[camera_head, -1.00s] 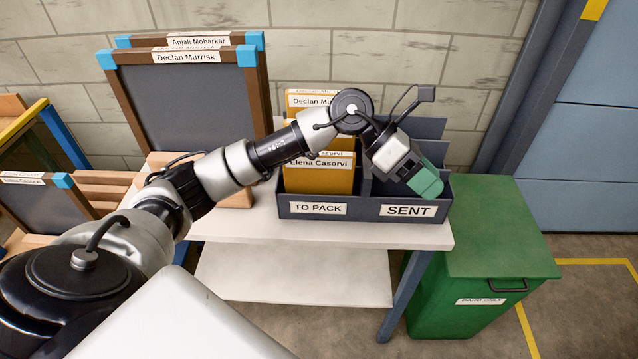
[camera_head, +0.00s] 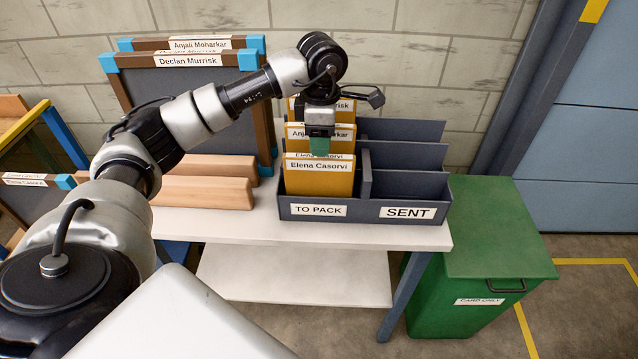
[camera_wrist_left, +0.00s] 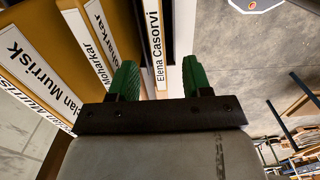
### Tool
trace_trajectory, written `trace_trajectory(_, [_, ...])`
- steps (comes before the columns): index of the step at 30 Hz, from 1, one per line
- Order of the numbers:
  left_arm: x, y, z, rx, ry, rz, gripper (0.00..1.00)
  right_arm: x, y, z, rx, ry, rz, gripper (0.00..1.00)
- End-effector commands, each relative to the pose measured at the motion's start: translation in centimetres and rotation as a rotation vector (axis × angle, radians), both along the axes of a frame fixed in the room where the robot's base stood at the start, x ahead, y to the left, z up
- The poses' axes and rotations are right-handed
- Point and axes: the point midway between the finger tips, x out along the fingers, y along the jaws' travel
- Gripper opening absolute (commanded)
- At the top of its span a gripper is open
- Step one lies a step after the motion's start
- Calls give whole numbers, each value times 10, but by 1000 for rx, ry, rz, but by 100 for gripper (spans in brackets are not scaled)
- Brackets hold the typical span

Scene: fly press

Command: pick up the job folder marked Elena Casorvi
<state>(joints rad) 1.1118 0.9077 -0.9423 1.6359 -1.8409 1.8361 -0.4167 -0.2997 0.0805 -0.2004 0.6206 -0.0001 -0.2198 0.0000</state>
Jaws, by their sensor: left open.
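The orange folder marked Elena Casorvi (camera_head: 319,183) stands upright at the front of the TO PACK side of the grey rack (camera_head: 365,211). Part of a second Elena Casorvi label shows just behind it. My left gripper (camera_head: 319,146) points down above these front folders, open and empty. In the left wrist view an Elena Casorvi folder (camera_wrist_left: 154,45) appears in the gap between the green fingertips of the left gripper (camera_wrist_left: 160,75). I cannot tell how far the tips are above it. My right gripper is not in view.
Folders marked Anjali Moharkar and Declan Murrisk stand behind. The SENT side (camera_head: 408,185) to the right looks empty. Framed boards (camera_head: 185,85) lean at the left beside wooden blocks (camera_head: 205,190). The rack stands on a white table (camera_head: 230,228); a green bin (camera_head: 485,260) is right.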

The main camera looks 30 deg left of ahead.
Motion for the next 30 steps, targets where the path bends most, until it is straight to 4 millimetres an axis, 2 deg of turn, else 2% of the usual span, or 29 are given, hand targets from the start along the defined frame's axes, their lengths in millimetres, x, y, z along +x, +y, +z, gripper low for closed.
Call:
trace_trajectory(5, [3, 1, -23, 0, 7, 0, 49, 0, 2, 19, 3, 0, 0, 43])
trace_trajectory(9, [4, 1, -42, -1, 3, 0, 49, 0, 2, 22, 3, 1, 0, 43])
trace_trajectory(18, [4, 1, -48, -1, 0, 0, 49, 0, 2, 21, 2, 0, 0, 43])
trace_trajectory(27, [4, 1, -48, -1, 0, -1, 3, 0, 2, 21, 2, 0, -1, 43])
trace_trajectory(28, [4, 1, -48, -1, 0, -1, 0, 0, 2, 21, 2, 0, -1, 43])
trace_trajectory(30, [4, 1, -48, -1, 0, -1, 0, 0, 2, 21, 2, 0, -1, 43])
